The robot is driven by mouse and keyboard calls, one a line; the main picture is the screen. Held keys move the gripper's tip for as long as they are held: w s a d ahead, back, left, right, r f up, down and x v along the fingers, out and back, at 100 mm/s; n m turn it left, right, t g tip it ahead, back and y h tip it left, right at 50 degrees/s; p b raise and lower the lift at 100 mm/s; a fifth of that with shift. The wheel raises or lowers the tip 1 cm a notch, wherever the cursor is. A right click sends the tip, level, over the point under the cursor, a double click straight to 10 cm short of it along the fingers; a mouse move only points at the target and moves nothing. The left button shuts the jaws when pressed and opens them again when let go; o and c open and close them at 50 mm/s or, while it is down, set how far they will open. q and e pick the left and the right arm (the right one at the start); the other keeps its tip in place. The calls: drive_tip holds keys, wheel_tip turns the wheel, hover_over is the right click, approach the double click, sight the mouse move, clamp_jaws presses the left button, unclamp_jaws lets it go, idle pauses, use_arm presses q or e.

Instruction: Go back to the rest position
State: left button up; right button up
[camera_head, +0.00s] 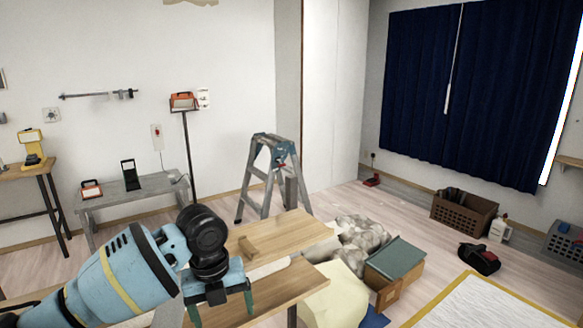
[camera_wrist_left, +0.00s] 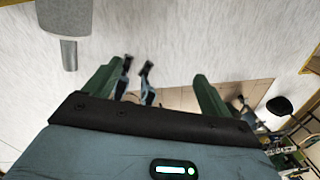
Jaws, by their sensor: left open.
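My left gripper (camera_head: 221,308) is at the lower middle of the head view, in front of a wooden worktable (camera_head: 275,233). Its two green fingers are apart with nothing visible between them. The left wrist view shows the same open gripper (camera_wrist_left: 158,84), its fingers spread against a pale wall and a strip of floor. A small wooden block (camera_head: 249,247) lies on the table, apart from the gripper. My right gripper is not in the head view.
A stepladder (camera_head: 268,178) stands behind the table. A grey bench (camera_head: 150,192) and a lamp stand (camera_head: 190,150) are along the left wall.

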use_arm(q)
drive_tip(key=s+d+f+n+t+h, duration=0.1)
drive_tip(key=s+d+f+n+h, duration=0.15)
drive_tip(key=s+f+n, duration=0.4)
drive_tip(key=s+d+f+n+t+h, duration=0.1)
drive_tip(key=d+f+n+t, duration=0.2)
drive_tip(key=f, duration=0.6)
drive_tip(key=s+d+f+n+h, duration=0.2)
drive_tip(key=s+d+f+n, duration=0.15)
drive_tip(key=f+n, duration=0.3)
drive_tip(key=s+a+f+n+t+y, duration=0.2)
drive_tip(key=s+a+f+n, duration=0.2)
drive_tip(key=s+a+n, duration=0.3)
drive_tip(key=s+a+f+n+t+y+p, duration=0.1)
drive_tip(key=s+a+f+n, duration=0.3)
drive_tip(key=s, duration=1.3)
drive_tip(key=a+n+t+y, duration=0.1)
drive_tip(key=a+n, duration=0.2)
drive_tip(key=a, duration=0.2)
drive_tip(key=shift+y, duration=0.35)
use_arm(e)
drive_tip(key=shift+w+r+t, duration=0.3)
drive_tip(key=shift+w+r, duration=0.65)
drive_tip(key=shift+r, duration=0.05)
